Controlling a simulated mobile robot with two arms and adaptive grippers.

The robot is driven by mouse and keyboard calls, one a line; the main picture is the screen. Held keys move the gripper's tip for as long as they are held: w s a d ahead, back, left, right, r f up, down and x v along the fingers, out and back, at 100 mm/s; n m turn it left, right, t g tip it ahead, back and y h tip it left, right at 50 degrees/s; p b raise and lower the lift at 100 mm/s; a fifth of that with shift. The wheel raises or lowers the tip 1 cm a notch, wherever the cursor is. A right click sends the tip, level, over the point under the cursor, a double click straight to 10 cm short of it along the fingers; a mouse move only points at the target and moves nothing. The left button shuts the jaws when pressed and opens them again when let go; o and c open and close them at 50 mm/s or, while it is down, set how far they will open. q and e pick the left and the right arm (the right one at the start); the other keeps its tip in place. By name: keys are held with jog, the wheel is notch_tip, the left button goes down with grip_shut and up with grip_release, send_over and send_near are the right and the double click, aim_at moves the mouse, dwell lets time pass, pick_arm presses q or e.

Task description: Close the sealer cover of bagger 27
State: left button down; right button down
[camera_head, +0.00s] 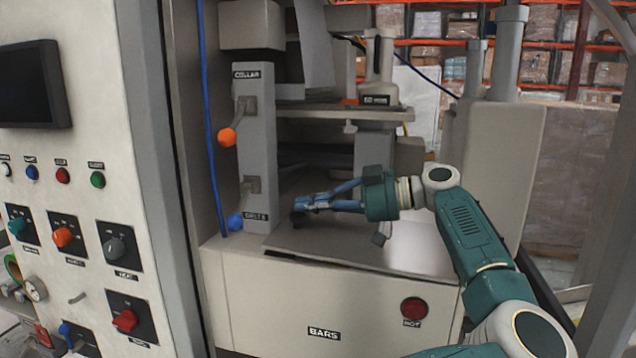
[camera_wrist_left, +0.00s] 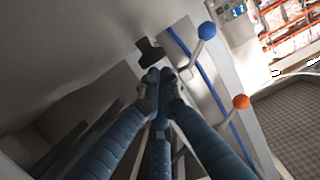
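A grey tilted plate (camera_head: 335,240), which looks like the sealer cover, lies over the box marked BARS (camera_head: 325,310). A dark gap shows along its front edge. My left gripper (camera_head: 304,204) is above the plate's left part, its blue fingers pointing left. In the left wrist view the fingertips (camera_wrist_left: 157,80) are close together with nothing visible between them. A black handle-like piece (camera_wrist_left: 150,52) sits just beyond them on a grey surface; I cannot tell whether they touch. My right gripper is not in view.
A grey post left of the gripper carries an orange-knobbed lever (camera_head: 227,137) and a blue-knobbed lever (camera_head: 236,221). A control panel (camera_head: 75,230) fills the left. A red HOT lamp (camera_head: 414,309) is on the box front. A machine shelf (camera_head: 335,111) overhangs the plate.

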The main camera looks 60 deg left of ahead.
pick_arm(q)
jog(key=shift+s+a+f+t, duration=0.1)
jog(key=shift+f+t, duration=0.05)
jog(key=shift+f, duration=0.4)
jog(key=shift+s+f+t, duration=0.1)
jog(key=shift+f+t, duration=0.05)
jog(key=shift+f, duration=0.4)
jog(key=shift+f+h, duration=0.1)
jog(key=shift+h, duration=0.2)
